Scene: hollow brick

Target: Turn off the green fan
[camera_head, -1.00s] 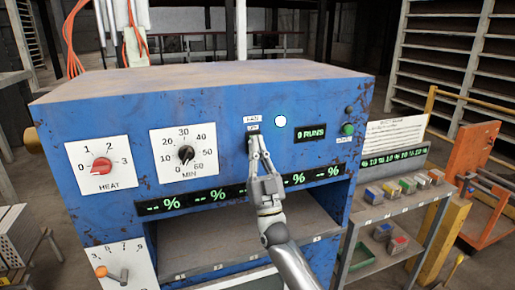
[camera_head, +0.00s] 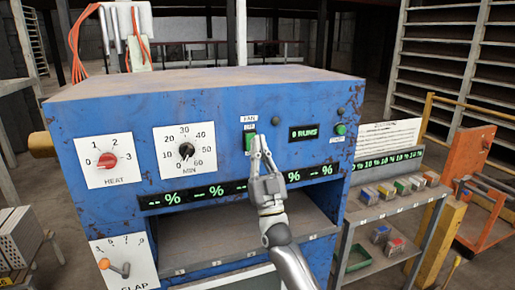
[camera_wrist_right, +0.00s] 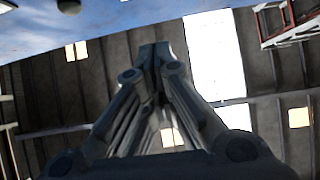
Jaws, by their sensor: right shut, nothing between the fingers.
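A blue machine (camera_head: 110,115) with a worn front fills the middle of the head view. Its green fan switch (camera_head: 248,143) sits under a small "FAN" label, partly hidden by my right gripper. The round lamp (camera_head: 275,121) to the right of the switch is dark. My right gripper (camera_head: 257,141) is shut and empty, its fingertips at the lower right edge of the switch; I cannot tell whether they touch. In the right wrist view its fingers (camera_wrist_right: 155,55) are together. My left gripper is out of view.
The panel also holds a heat dial (camera_head: 106,161), a minutes dial (camera_head: 186,151), a "0 RUNS" display (camera_head: 304,132) and a green start button (camera_head: 340,129). A flap lever (camera_head: 115,267) is at lower left. A shelf with small boxes (camera_head: 386,191) stands to the right.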

